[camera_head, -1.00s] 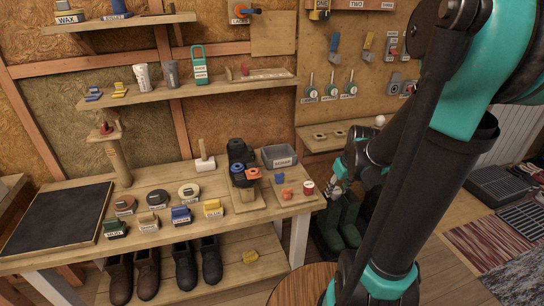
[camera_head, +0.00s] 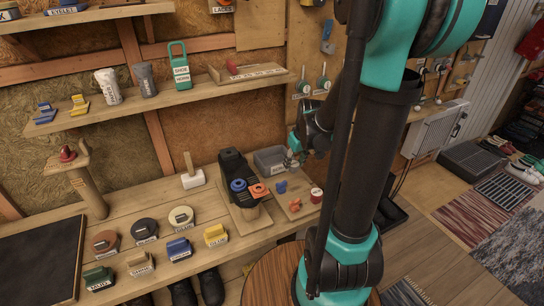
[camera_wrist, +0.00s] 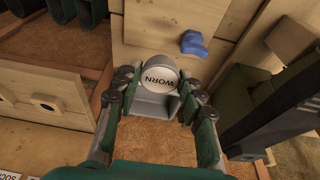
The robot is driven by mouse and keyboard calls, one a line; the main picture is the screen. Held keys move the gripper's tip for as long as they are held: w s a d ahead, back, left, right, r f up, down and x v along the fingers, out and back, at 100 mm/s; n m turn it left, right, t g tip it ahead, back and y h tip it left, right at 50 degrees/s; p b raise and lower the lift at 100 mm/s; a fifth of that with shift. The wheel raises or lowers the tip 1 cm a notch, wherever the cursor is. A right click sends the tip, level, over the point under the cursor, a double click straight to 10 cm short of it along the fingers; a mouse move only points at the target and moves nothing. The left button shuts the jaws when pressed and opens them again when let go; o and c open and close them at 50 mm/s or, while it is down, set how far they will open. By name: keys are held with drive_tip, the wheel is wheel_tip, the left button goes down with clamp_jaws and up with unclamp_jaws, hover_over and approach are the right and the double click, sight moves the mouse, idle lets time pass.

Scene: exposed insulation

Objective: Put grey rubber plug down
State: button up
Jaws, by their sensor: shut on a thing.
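My gripper (camera_wrist: 160,98) is closed around a grey piece (camera_wrist: 158,103) with a round white label reading "WORN", which I take as the grey rubber plug. The label faces the wrist camera, and the fingers partly hide its sides. In the head view, my gripper (camera_head: 291,160) hangs over the right end of the workbench, by the grey bin (camera_head: 268,159) and above the small wooden board (camera_head: 303,208). I cannot tell whether the plug touches anything below it.
A blue piece (camera_head: 281,187) and a red-and-white tin (camera_head: 316,195) stand near the gripper. The blue piece also shows in the wrist view (camera_wrist: 193,43). A black stand (camera_head: 232,172) is left of the bin. Labelled shoe-care items, including a yellow one (camera_head: 215,234), line the bench front.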

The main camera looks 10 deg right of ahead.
drive_tip(key=w+a, duration=0.2)
drive_tip(key=w, duration=0.5)
drive_tip(key=w+a, duration=0.3)
drive_tip(key=w, duration=0.5)
drive_tip(key=shift+d+f, duration=0.1)
drive_tip(key=shift+f, duration=3.45)
drive_tip(key=o, duration=1.3)
drive_tip(key=shift+f, duration=0.1)
